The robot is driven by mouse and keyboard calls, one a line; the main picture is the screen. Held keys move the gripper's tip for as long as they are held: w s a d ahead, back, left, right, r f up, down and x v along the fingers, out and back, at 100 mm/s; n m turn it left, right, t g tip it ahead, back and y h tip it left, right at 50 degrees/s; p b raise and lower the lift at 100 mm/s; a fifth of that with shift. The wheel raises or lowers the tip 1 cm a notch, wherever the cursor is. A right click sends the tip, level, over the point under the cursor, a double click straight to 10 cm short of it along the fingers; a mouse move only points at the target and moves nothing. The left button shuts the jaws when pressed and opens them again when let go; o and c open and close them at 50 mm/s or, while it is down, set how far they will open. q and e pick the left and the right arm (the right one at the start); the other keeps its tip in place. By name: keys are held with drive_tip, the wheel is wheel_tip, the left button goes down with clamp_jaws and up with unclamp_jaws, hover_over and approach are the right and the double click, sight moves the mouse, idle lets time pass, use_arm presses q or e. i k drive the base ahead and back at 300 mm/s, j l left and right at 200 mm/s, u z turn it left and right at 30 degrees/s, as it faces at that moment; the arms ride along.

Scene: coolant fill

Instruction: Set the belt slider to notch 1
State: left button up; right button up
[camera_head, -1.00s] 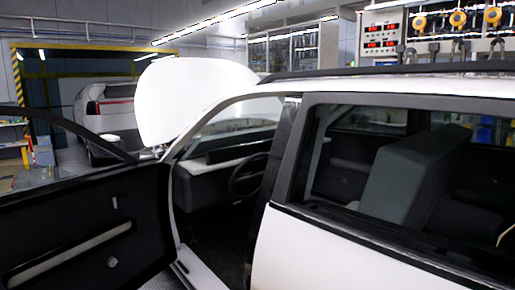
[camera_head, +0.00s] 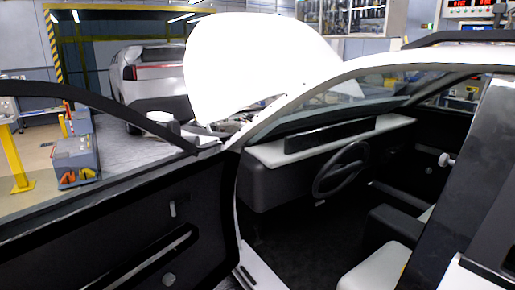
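No belt slider can be made out in the head view. The dark door pillar (camera_head: 470,185) of the white car stands at the right. Through the open front doorway I see the steering wheel (camera_head: 340,170), the dashboard (camera_head: 265,155) and part of a pale front seat (camera_head: 375,268). Neither of my grippers is in view.
The open front door (camera_head: 110,230) fills the lower left. The raised white hood (camera_head: 250,65) stands beyond the windshield. Another white car (camera_head: 155,80) is parked behind, with a grey and orange machine (camera_head: 75,160) on the floor at the left.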

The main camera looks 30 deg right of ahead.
sight(444, 159)
drive_tip(key=i+z, duration=0.35)
drive_tip(key=i, duration=0.2)
drive_tip(key=i+z, duration=0.3)
drive_tip(key=i, duration=0.2)
drive_tip(key=i+j+z, duration=0.35)
drive_tip(key=i, duration=0.15)
drive_tip(key=i+l+z, duration=0.1)
drive_tip(key=z, duration=1.75)
